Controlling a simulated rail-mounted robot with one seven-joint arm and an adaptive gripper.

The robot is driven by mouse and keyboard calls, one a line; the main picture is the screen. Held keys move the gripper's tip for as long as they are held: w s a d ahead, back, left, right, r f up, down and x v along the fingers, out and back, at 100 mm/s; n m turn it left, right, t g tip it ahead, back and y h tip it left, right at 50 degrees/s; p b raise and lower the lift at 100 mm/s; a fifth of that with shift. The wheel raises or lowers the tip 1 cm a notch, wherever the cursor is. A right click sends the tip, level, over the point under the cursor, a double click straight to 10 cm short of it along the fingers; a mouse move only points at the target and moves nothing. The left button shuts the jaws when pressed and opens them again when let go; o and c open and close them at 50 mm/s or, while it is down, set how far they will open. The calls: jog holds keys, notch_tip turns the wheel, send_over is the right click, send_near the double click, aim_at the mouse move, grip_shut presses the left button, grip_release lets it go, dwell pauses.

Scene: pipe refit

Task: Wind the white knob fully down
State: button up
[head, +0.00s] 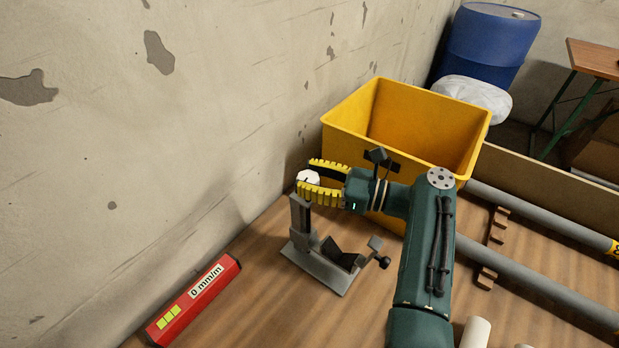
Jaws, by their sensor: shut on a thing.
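The white knob (308,178) sits at the top of the dark post of a grey metal stand (318,268) on the wooden bench. My gripper (310,178) comes from the right with its yellow ribbed fingers on either side of the knob, and it is shut on the knob. The fingers hide part of the knob. The stand has a V-shaped cradle (343,256) and a small dark side knob (384,262). The cradle looks empty. How far the white knob is wound cannot be told from this view.
A yellow crate (350,140) stands just behind my gripper. A red level (193,302) marked "0 mm/m" lies at the front left. Grey pipes (545,283) lie at the right on wooden supports (497,226). The plaster wall (180,130) runs close along the left.

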jog(key=o, duration=1.2)
jog(key=shift+a, duration=0.15)
jog(key=v, duration=0.7)
jog(key=shift+d, duration=0.3)
jog(key=shift+s, duration=0.1)
